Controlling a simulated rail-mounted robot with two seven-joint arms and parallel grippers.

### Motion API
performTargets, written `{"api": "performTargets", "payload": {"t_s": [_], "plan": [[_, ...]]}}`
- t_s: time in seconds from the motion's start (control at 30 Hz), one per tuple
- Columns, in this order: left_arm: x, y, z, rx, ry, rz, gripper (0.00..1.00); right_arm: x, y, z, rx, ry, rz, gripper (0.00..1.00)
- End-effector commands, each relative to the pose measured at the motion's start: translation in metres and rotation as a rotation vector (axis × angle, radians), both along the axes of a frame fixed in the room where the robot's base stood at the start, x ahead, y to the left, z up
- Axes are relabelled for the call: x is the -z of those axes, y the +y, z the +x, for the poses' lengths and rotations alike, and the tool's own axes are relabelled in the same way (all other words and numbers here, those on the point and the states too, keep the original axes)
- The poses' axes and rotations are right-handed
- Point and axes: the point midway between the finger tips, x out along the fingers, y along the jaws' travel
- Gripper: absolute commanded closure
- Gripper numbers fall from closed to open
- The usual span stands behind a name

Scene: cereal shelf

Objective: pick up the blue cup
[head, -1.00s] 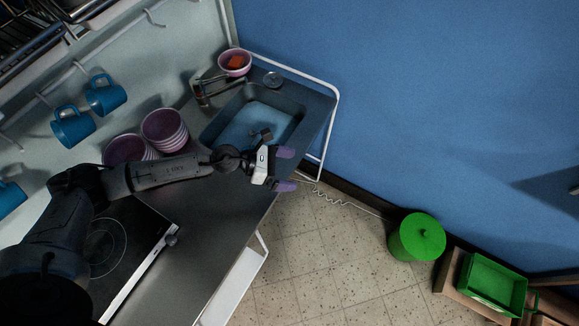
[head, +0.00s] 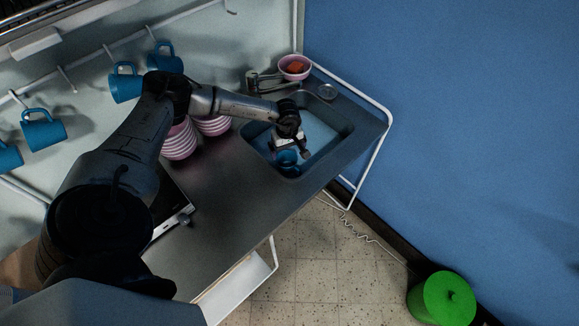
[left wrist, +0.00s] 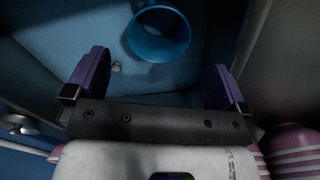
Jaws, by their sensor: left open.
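A blue cup (head: 287,158) is in the sink basin (head: 330,140), partly covered by my gripper in the head view. In the left wrist view the cup (left wrist: 158,35) lies beyond the fingertips, with its round opening facing the camera. My left gripper (head: 289,145) is over the sink, pointing down. Its two purple fingers (left wrist: 155,78) are spread apart with nothing between them, and the cup is ahead of the gap. Several other blue mugs (head: 125,85) hang on the wall hooks. My right gripper is not in view.
Stacked pink bowls (head: 178,142) stand left of the sink, beneath my arm. A pink bowl with something orange-red (head: 295,67) sits behind the sink near the tap (head: 263,82). A white rail (head: 385,140) bounds the counter's right end. The counter front is clear.

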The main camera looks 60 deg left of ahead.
Motion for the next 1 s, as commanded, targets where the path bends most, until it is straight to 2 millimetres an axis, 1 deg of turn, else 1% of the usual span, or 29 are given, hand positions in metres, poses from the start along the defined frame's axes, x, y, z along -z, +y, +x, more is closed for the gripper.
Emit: {"api": "performTargets", "payload": {"t_s": [0.03,0.13,0.37,0.7,0.83,1.0], "plan": [[0.008,-0.001,0.000,-0.001,0.000,-0.001,0.00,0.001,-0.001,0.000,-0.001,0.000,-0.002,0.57],[0.017,-0.001,0.001,-0.001,-0.001,-0.001,0.00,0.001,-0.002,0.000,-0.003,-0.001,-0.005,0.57],[0.027,-0.001,0.000,-0.001,-0.001,-0.001,0.00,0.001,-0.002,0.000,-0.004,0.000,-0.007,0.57],[0.068,-0.001,-0.001,-0.002,-0.002,-0.002,0.00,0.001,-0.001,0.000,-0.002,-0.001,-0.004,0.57],[0.076,-0.001,-0.001,-0.001,-0.002,-0.002,0.00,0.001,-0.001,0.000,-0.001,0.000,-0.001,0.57],[0.077,0.000,-0.001,-0.001,-0.002,-0.002,0.00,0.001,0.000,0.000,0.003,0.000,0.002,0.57]]}}
